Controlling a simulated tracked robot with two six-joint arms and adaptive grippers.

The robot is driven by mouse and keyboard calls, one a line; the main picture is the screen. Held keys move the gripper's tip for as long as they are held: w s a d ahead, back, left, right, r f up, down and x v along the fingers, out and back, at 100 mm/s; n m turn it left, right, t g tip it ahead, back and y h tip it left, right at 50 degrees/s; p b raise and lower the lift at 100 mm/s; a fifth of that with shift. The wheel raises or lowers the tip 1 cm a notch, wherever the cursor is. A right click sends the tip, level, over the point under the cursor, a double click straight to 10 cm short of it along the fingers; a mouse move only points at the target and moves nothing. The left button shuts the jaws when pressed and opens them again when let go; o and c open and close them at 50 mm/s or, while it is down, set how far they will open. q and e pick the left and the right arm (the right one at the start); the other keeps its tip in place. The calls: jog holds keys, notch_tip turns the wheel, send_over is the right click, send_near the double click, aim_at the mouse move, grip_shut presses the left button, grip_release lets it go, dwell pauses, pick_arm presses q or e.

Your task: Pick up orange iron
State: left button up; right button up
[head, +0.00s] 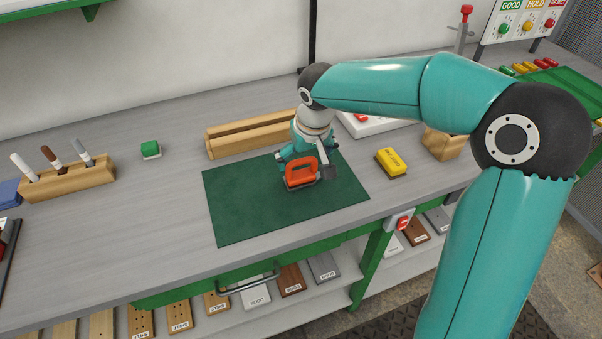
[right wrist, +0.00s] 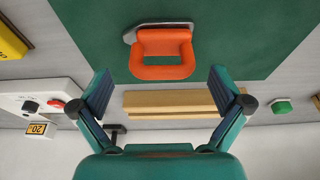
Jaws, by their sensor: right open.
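The orange iron (head: 301,172) sits on the dark green mat (head: 240,205) on the workbench. In the right wrist view the iron (right wrist: 161,70) shows its orange handle loop and a grey edge of its base, ahead of the fingers. My right gripper (head: 303,160) is above and just behind the iron in the head view, pointing down. In the right wrist view the gripper (right wrist: 161,92) has its two fingers wide apart, with nothing between them. The iron lies just beyond the fingertips, about centred between them. My left gripper is not in view.
A wooden block (head: 245,138) lies behind the mat. A yellow block (head: 391,162) is to its right and a green block (head: 150,149) to its left. A wooden tool holder (head: 70,182) stands further left. The mat around the iron is clear.

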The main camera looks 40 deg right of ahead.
aim_at(302, 162)
jog(key=p+x, duration=0.1)
jog(key=x, duration=0.4)
jog(key=shift+a, duration=0.1)
jog(key=shift+w, duration=0.1)
jog(key=c, duration=1.3)
